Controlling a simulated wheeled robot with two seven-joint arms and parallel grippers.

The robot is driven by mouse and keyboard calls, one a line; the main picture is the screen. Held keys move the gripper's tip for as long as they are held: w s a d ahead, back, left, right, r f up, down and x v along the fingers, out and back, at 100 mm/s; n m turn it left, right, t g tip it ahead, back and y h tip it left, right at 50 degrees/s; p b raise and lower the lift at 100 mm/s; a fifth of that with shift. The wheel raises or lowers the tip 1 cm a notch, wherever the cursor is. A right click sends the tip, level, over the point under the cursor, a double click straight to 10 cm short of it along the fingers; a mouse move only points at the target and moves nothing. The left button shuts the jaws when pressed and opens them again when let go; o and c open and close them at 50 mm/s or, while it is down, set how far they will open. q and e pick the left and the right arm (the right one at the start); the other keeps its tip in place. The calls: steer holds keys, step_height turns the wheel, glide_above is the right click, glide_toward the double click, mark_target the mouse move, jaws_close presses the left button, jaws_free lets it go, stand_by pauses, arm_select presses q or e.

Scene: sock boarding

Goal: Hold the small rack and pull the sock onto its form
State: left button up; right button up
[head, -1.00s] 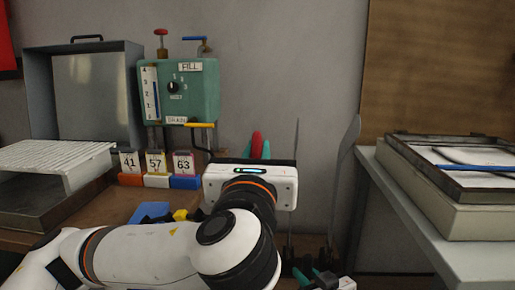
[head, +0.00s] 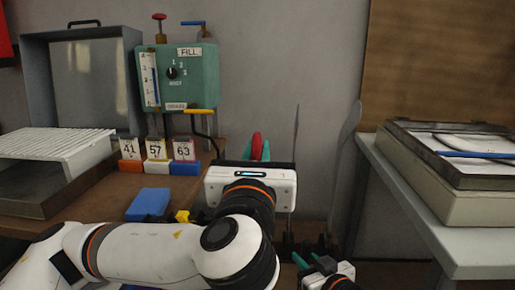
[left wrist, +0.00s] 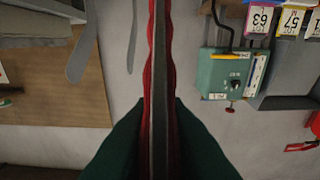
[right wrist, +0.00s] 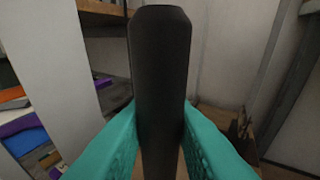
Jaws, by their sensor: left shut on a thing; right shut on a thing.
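My left gripper (head: 256,148) is shut on the red sock (head: 257,143), which shows just above its white housing in the head view. In the left wrist view the sock (left wrist: 168,60) lies between the green fingers, with red on both sides of a thin grey strip, seemingly the form (left wrist: 159,90). The sock's far end is hidden. My right gripper (head: 314,265), low in the head view, is shut on a dark upright bar (right wrist: 160,80), seemingly part of the small rack (head: 312,242). Other thin grey forms (head: 296,165) (head: 347,165) stand upright on the right; my left arm hides much of the rack.
A teal fill box (head: 180,90) stands behind, with number cards (head: 157,150) below it. A blue block (head: 150,203) lies on the brown table at the left. A grey table (head: 430,225) with a framed tray (head: 455,195) is at the right.

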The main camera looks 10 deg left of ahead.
arm_select(q)
steer(key=shift+f, duration=1.05)
steer(key=o, duration=0.8)
steer(key=shift+o, duration=0.2)
steer(key=s+f, duration=0.1)
steer(key=s, duration=0.6)
steer(key=shift+s, duration=0.25)
arm_select(e)
steer(key=o, duration=0.8)
steer(key=shift+o, duration=0.2)
